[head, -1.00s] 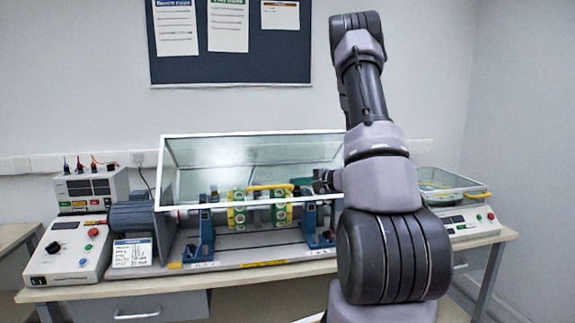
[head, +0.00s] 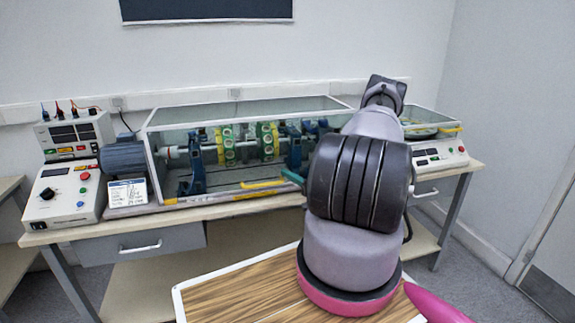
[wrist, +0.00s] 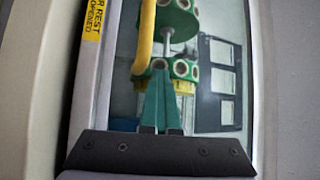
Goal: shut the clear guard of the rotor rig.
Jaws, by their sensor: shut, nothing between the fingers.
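The clear guard (head: 250,108) of the rotor rig is lowered over the shaft and its green discs (head: 268,141). Its front edge is down at or very near the base; I cannot tell if a small gap is left. Its yellow handle (head: 262,184) is low at the front, and also shows in the wrist view (wrist: 143,40). My gripper (head: 291,176) is shut and empty, its green fingertips close to the right end of the handle. In the wrist view the fingers (wrist: 160,70) lie beside the handle; contact is unclear. My arm hides the rig's right end.
A control box (head: 62,200) and a meter unit (head: 75,135) stand left of the blue motor (head: 122,156). A second instrument (head: 440,152) with a clear cover stands at the right. A wood-topped surface (head: 235,290) lies low in front. The bench front (head: 240,208) is clear.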

